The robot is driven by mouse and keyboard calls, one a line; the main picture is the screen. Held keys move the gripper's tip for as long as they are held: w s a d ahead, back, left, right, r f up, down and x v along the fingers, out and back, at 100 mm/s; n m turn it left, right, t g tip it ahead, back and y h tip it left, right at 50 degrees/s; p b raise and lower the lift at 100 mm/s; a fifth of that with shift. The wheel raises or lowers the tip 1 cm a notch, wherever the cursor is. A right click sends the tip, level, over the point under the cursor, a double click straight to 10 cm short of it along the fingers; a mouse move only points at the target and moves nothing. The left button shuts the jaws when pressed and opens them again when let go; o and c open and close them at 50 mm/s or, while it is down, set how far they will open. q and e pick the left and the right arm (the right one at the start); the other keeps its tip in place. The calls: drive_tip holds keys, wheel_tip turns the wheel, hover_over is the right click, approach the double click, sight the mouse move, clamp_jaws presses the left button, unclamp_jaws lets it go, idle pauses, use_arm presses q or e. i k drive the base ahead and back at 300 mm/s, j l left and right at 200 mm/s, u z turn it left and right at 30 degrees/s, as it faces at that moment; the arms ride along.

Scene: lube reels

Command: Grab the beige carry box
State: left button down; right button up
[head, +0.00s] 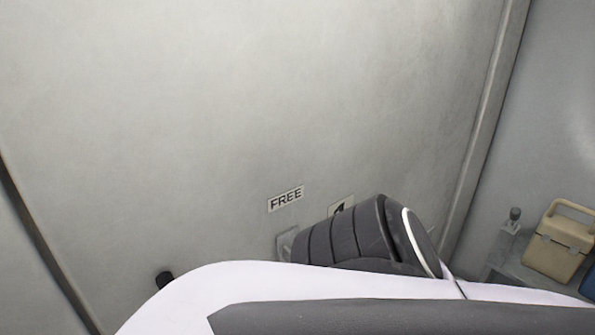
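The beige carry box (561,247) is at the right edge of the head view. It has a raised carry handle on top and sits upright on a grey surface; its right side is cut off by the picture edge. Neither of my grippers is in view.
A large pale grey panel (230,100) with a "FREE" label (286,198) fills most of the view. A grey ledge (519,271) holds the box. A small dark-knobbed lever (514,215) stands left of it. A blue object (588,287) shows at the right edge.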

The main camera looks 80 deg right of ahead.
sight(559, 244)
drive_tip(key=z, duration=4.25)
drive_tip(key=i+l, duration=0.3)
drive_tip(key=l, duration=0.15)
drive_tip(key=i+l, duration=0.3)
drive_tip(key=l, duration=0.15)
drive_tip(key=i+l, duration=0.65)
drive_tip(key=l, duration=0.25)
